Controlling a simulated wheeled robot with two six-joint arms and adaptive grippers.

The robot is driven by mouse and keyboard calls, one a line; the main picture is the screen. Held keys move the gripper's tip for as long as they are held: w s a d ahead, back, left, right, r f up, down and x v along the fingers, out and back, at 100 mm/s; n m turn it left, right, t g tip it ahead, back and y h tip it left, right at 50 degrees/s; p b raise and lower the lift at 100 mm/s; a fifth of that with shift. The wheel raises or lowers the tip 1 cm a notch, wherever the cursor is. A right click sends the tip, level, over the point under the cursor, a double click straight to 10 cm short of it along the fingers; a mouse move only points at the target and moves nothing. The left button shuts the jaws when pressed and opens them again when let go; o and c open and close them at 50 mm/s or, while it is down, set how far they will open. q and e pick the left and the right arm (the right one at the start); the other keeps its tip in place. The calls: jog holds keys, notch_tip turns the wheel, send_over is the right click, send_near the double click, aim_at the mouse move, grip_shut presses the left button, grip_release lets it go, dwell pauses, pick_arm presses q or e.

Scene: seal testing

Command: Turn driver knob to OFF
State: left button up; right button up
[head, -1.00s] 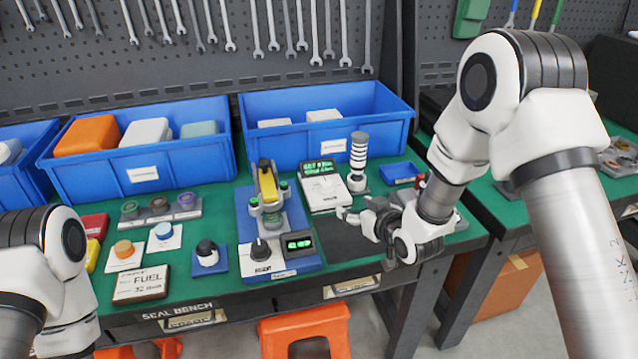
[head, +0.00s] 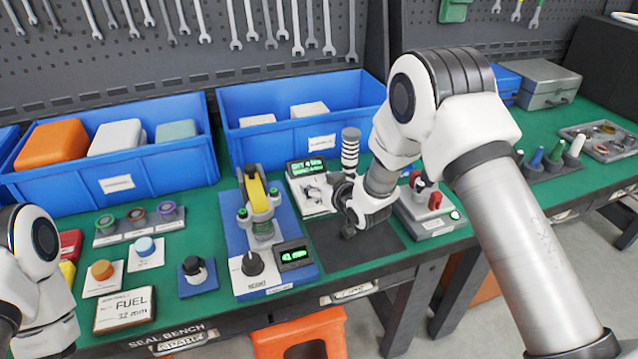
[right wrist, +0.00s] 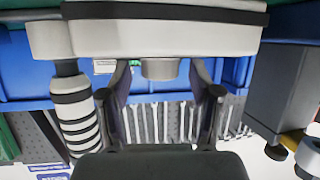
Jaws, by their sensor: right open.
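My right gripper (head: 314,192) is open and empty, pointing left at the white display unit (head: 298,169) with green text. Whether it touches the unit cannot be told. It also shows in the right wrist view (right wrist: 160,95), fingers spread, in an upside-down picture. A black knob (head: 253,263) stands on the blue fixture (head: 226,220) beside a green readout (head: 294,257). A grey device with red parts (head: 438,226) sits right of my gripper, partly hidden by my arm. I cannot tell which control is the driver knob or read its setting. My left gripper is out of view.
A black-and-white striped column (head: 350,150) stands close behind my right gripper; it also shows in the right wrist view (right wrist: 75,115). Blue bins (head: 110,188) line the back. A dark mat (head: 375,250) lies clear below the gripper. A small black-topped piece (head: 196,272) sits left.

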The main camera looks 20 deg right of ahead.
jog(key=c, duration=1.1)
jog(key=shift+c, duration=0.2)
jog(key=shift+n+y, duration=0.3)
jog(key=shift+y, duration=0.1)
jog(key=n+y, duration=0.1)
jog(key=n+g+y+p, duration=0.1)
jog(key=shift+w+d+n+y, duration=0.1)
jog(key=shift+d+n+y, duration=0.1)
jog(key=shift+n+y, duration=0.15)
jog(key=shift+n+g+y+p, duration=0.7)
jog(key=shift+n+g+y, duration=0.2)
jog(key=shift+n+y, duration=0.2)
jog(key=shift+w+d+n+g+y+p, duration=0.1)
jog(key=shift+n+g+y+p, duration=0.4)
jog(key=shift+n+g+y, duration=0.55)
jog(key=o, duration=1.1)
jog(key=shift+f, duration=0.1)
